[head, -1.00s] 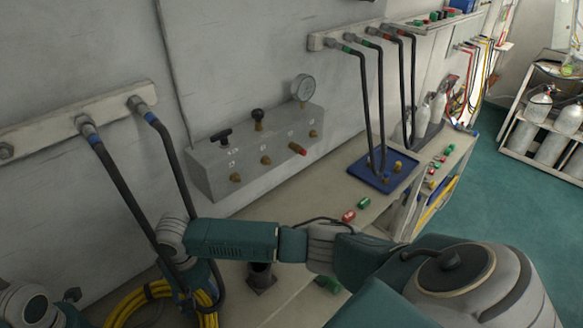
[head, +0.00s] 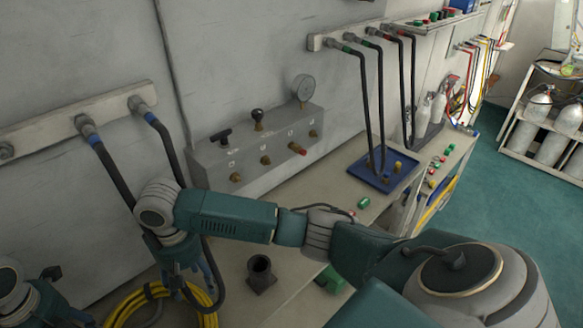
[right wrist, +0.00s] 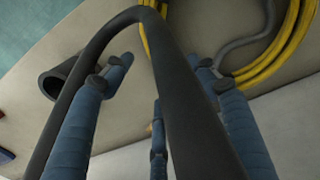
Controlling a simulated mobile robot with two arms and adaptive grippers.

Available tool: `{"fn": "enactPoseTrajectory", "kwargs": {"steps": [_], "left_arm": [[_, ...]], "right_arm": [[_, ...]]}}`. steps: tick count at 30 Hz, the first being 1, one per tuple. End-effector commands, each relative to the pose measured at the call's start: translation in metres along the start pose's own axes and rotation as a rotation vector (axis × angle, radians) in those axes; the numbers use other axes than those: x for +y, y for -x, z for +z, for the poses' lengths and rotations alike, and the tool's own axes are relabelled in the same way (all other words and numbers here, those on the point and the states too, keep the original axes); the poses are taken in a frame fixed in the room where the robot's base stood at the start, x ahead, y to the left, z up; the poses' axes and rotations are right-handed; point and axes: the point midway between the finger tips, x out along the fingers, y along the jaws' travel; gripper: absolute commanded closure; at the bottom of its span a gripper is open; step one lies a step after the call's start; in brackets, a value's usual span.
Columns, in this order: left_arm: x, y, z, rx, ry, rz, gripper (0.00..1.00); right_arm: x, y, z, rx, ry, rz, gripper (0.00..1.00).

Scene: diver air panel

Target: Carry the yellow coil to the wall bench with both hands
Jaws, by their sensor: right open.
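The yellow coil (head: 128,304) lies at the lower left of the head view, on the bench by the wall, partly cut off by the frame. It also shows at the top right of the right wrist view (right wrist: 288,50). My right gripper (head: 192,290) is open above the coil's right part, with no coil between its fingers. In the right wrist view, a black hose (right wrist: 175,90) runs in a loop across the blue fingers (right wrist: 160,72); contact cannot be told. Part of my left arm shows at the lower left edge; its fingers are out of frame.
A black cup-like holder (head: 260,272) stands right of my gripper. A grey valve panel (head: 250,150) juts from the wall behind. Black hoses (head: 112,170) hang close to my right wrist. A blue tray (head: 362,178) lies farther right.

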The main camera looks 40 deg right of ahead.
Motion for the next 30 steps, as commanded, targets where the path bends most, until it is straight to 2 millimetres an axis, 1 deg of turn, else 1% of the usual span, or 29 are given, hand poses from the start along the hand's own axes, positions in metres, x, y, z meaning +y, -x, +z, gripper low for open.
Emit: {"fn": "enactPoseTrajectory", "kwargs": {"steps": [1,3,6,9,30], "left_arm": [[0.000,0.000,0.000,0.000,0.000,0.000,0.41],[0.000,0.000,0.000,0.000,0.000,0.000,0.41],[0.000,0.000,0.000,0.000,0.000,0.000,0.41],[0.000,0.000,0.000,0.000,0.000,0.000,0.41],[0.000,0.000,0.000,0.001,-0.001,0.000,0.41]], "right_arm": [[0.000,0.009,-0.001,0.003,0.000,-0.001,0.42],[-0.001,0.018,-0.001,0.002,0.000,-0.002,0.42],[-0.001,0.027,0.000,0.000,-0.001,-0.001,0.42],[0.000,0.031,0.000,-0.001,-0.001,0.000,0.42],[0.000,0.031,0.000,-0.001,0.000,0.000,0.42]]}}
